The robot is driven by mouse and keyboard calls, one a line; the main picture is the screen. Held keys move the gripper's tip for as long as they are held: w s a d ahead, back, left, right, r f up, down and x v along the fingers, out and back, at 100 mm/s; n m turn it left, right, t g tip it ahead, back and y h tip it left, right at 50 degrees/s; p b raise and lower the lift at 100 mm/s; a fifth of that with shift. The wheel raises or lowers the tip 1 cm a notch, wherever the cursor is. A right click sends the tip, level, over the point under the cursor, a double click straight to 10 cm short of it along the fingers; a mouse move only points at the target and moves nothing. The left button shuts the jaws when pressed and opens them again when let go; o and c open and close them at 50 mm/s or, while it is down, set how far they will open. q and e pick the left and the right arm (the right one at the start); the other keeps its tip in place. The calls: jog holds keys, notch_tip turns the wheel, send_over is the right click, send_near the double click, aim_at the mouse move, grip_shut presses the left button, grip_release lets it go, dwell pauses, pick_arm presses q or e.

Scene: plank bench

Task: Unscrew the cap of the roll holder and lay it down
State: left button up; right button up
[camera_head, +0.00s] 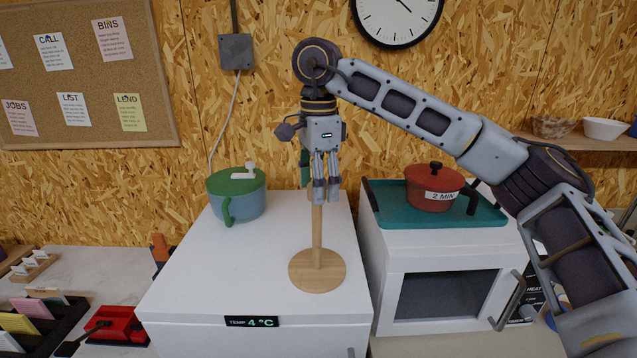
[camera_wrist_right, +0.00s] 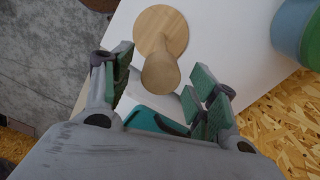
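The wooden roll holder stands upright on the white fridge top, with its round base (camera_head: 317,271) and thin post (camera_head: 317,232) in plain view. Its upper end is largely hidden by my right gripper (camera_head: 325,194), which points straight down over it. In the right wrist view, the pale rounded wooden top (camera_wrist_right: 160,74) shows between the fingers of my right gripper (camera_wrist_right: 160,75), with the base (camera_wrist_right: 151,24) beyond. The fingers are apart, and a gap shows beside the wood. I cannot make out a seam between cap and post. My left gripper is not in view.
A blue pot with a green lid (camera_head: 237,193) stands left of the holder. A white microwave (camera_head: 445,293) to the right bears a teal tray (camera_head: 391,205) and a red pot (camera_head: 434,188). The fridge top (camera_head: 217,268) is clear left and in front of the holder.

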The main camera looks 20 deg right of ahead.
jog(key=c, duration=1)
jog(key=shift+o, duration=0.2)
jog(key=shift+r+p, duration=2)
jog(key=shift+r, duration=0.5)
